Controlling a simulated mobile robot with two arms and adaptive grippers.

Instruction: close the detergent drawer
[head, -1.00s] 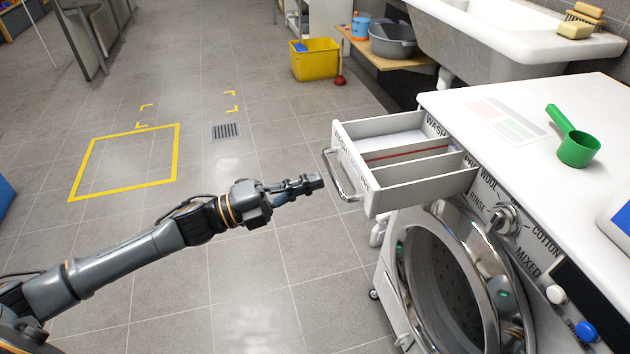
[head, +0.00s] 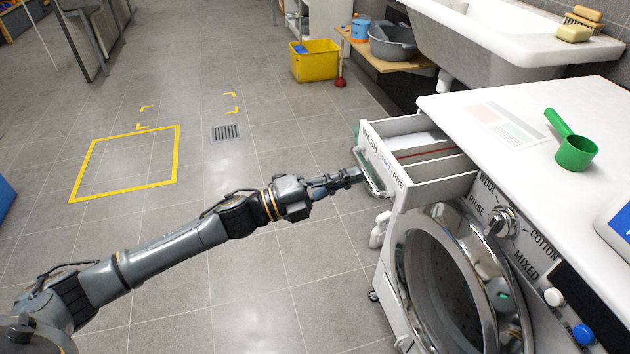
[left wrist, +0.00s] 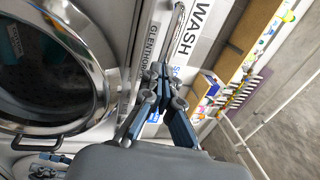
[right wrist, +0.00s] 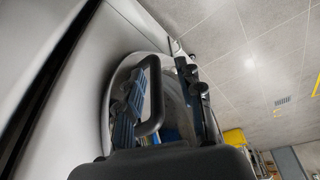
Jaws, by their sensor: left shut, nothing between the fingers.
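The white detergent drawer (head: 384,160) sticks partly out of the top of the washing machine (head: 545,95), its compartments visible from above. Its front carries lettering and a chrome bar handle (head: 370,183). My left gripper (head: 354,176) is shut and empty, its tips at the drawer front by the handle; exact contact is hard to tell. In the left wrist view its closed fingers (left wrist: 162,74) lie over the drawer front marked WASH (left wrist: 186,42). My right gripper (right wrist: 168,82) shows only in the right wrist view, fingers apart, with nothing clearly held.
Below the drawer is the round chrome-rimmed door (head: 450,275). A green scoop (head: 575,152) lies on the machine's top. A sink (head: 500,40), a yellow bucket (head: 315,60) and a grey basin (head: 392,42) stand behind. The floor to the left is clear.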

